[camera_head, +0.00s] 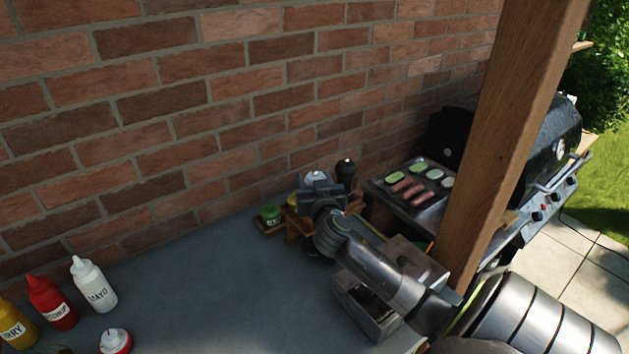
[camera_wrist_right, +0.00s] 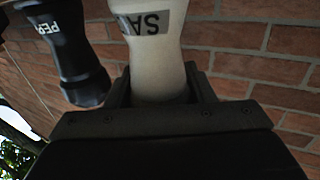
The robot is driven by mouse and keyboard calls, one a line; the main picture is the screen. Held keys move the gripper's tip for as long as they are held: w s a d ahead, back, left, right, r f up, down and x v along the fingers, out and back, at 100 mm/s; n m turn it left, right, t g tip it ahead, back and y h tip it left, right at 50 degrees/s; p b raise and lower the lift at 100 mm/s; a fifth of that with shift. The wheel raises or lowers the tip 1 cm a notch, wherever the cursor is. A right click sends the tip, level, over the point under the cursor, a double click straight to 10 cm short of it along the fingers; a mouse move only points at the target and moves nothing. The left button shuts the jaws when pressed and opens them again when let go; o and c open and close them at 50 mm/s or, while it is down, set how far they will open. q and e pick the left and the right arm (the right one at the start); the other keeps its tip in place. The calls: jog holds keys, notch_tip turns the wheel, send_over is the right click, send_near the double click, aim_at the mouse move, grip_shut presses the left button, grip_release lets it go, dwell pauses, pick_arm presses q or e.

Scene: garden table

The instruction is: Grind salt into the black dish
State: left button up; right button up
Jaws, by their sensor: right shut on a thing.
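My right gripper (camera_head: 318,190) is at the back of the table near the brick wall. It is shut on the white salt grinder (camera_wrist_right: 155,50), whose "SAL" lettering shows upside down in the right wrist view. In the head view only a pale bit of the grinder (camera_head: 314,177) shows behind the gripper. The black pepper grinder (camera_wrist_right: 75,50) stands just beside it and also shows in the head view (camera_head: 346,174). I cannot make out the black dish in either view. My left gripper is not in view.
A wooden caddy (camera_head: 299,229) and a green jar (camera_head: 270,214) sit by the gripper. A metal box (camera_head: 365,308) stands under my right forearm. Sauce bottles (camera_head: 95,285) are front left. A wooden post (camera_head: 510,140) and grill (camera_head: 545,150) are right. The table's middle is clear.

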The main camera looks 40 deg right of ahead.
dwell(0.8)
jog(key=o, duration=1)
jog(key=shift+s+a+f, duration=0.1)
jog(key=shift+s+a, duration=0.2)
jog(key=shift+s, duration=0.2)
jog(key=shift+b+v, duration=2.4)
jog(key=shift+v, duration=5.75)
